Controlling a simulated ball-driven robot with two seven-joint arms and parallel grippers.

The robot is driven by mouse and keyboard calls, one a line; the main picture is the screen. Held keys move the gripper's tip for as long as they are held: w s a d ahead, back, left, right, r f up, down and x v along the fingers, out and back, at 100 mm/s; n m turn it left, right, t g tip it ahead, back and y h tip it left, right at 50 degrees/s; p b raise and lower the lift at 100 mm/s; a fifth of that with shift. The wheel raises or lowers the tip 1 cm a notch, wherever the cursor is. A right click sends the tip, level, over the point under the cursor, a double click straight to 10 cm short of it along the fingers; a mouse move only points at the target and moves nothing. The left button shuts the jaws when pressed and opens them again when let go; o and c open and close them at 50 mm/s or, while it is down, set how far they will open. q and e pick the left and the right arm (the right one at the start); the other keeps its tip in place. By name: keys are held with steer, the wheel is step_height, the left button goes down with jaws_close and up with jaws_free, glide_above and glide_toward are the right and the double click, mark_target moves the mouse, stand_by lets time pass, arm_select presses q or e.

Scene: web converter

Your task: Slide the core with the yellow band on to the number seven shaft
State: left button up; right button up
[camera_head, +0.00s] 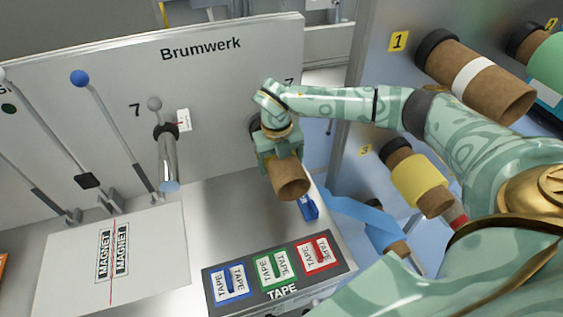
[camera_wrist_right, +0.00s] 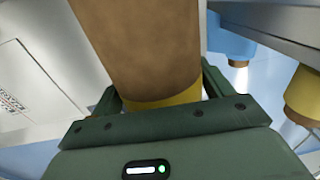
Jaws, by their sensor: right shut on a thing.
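My right gripper (camera_head: 281,155) is shut on a brown cardboard core (camera_head: 290,178) in front of the Brumwerk panel. The core's open end faces down and toward me. In the right wrist view the core (camera_wrist_right: 145,45) rises from between the jaws (camera_wrist_right: 163,112), with its yellow band (camera_wrist_right: 163,100) showing at the jaws. A bare metal shaft (camera_head: 168,158) with a dark collar stands out of the panel, beside a "7" (camera_head: 134,110).
A rack on the right holds several rolls: a white-banded core (camera_head: 475,78) at 1, a green one (camera_head: 547,62) at 2, a yellow one (camera_head: 418,178) at 3. Levers (camera_head: 105,112) stand left of the shaft. A tape tray (camera_head: 330,268) and a magnet board (camera_head: 75,280) lie in front.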

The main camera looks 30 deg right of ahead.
steer(key=shift+w+d, duration=0.1)
steer(key=shift+w, duration=0.35)
steer(key=o, duration=1.4)
steer(key=shift+c, duration=0.2)
steer(key=shift+r, duration=0.15)
step_height(320, 180, up, 16)
steer(key=a, duration=0.1)
steer(key=shift+w, duration=0.15)
steer(key=shift+a, duration=0.1)
